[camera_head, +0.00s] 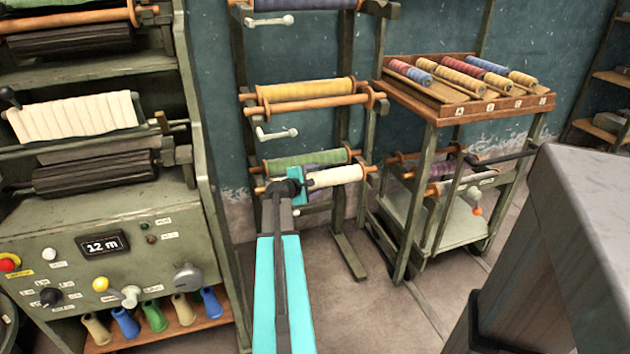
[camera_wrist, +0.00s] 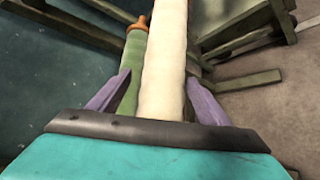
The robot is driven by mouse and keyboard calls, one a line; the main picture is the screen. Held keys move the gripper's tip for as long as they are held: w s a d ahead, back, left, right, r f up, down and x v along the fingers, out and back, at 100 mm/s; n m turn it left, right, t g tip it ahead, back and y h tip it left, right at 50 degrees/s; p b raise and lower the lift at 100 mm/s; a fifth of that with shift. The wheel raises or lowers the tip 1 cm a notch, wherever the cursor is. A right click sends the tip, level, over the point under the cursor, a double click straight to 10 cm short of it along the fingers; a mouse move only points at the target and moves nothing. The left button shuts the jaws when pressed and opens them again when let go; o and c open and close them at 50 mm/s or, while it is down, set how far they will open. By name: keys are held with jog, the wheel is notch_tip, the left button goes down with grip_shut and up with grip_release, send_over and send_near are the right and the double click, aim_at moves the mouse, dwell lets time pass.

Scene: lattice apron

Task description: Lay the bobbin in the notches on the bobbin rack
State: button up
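A cream bobbin (camera_head: 335,177) with an orange spindle end lies roughly level in front of a green roll (camera_head: 290,161). It is at the lower level of the upright bobbin rack (camera_head: 375,60). My gripper (camera_head: 290,190) is at its left part. In the wrist view the bobbin (camera_wrist: 165,60) runs between my two purple fingers (camera_wrist: 158,85). A gap shows at the left finger, with the green roll behind. The right fingertip is close to the bobbin. The fingers look open around it. The notches under the bobbin are hidden, so I cannot tell whether it rests in them.
A yellow roll (camera_head: 305,90) and an orange bar lie one level higher on the rack. A wheeled cart (camera_head: 440,108) with several bobbins stands to the right. A green machine (camera_head: 100,230) stands at the left. A grey block (camera_head: 590,200) fills the right foreground.

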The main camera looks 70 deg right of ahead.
jog(key=shift+a, duration=0.1)
jog(key=p+v, duration=0.1)
jog(key=v, duration=1.2)
jog(key=shift+a, duration=0.3)
jog(key=shift+r, duration=0.1)
dwell(0.9)
